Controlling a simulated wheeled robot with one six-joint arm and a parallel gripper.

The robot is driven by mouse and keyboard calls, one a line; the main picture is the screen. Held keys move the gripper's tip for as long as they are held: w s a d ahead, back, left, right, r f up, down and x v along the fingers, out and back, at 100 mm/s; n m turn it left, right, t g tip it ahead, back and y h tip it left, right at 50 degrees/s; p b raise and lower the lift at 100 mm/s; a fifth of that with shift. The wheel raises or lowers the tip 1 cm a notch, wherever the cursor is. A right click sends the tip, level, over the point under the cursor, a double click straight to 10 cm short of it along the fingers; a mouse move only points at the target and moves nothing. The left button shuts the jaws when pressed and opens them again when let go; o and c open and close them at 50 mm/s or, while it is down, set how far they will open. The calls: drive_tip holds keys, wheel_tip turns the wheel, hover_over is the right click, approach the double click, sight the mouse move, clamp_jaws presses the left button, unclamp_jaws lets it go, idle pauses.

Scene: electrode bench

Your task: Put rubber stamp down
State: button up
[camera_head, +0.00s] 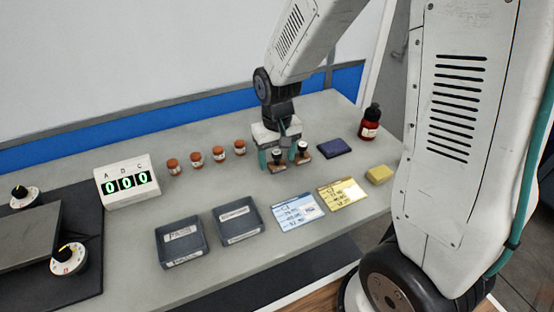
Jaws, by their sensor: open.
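Two rubber stamps with dark knobs and brown bases stand on the grey bench at the right, behind the two cards. The left rubber stamp (277,161) is at the left finger of my gripper (278,157). The right rubber stamp (301,154) stands close beside it, near the other finger. My gripper points down with its teal fingers apart, low over the bench. I cannot tell whether the fingers touch either stamp. Both stamps look upright and appear to rest on the bench.
A purple ink pad (334,147), a dark red bottle (370,122) and a yellow block (379,174) are to the right. A blue card (297,211) and a yellow card (342,193) lie in front. Two grey trays (180,245) (238,220), several small jars (219,154) and a counter display (128,182) are left.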

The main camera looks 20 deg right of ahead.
sight(277, 153)
wheel_tip(277, 153, up, 10)
drive_tip(key=shift+r, duration=0.25)
drive_tip(key=shift+s+r, duration=0.1)
drive_tip(key=shift+r, duration=0.2)
drive_tip(key=s+d+r, duration=0.1)
drive_tip(key=s+r, duration=0.3)
drive_tip(key=s, duration=0.7)
drive_tip(key=s+d+r+t, duration=0.1)
drive_tip(key=s+r, duration=0.3)
drive_tip(key=s, duration=0.6)
drive_tip(key=shift+s+d, duration=0.4)
drive_tip(key=shift+d, duration=0.15)
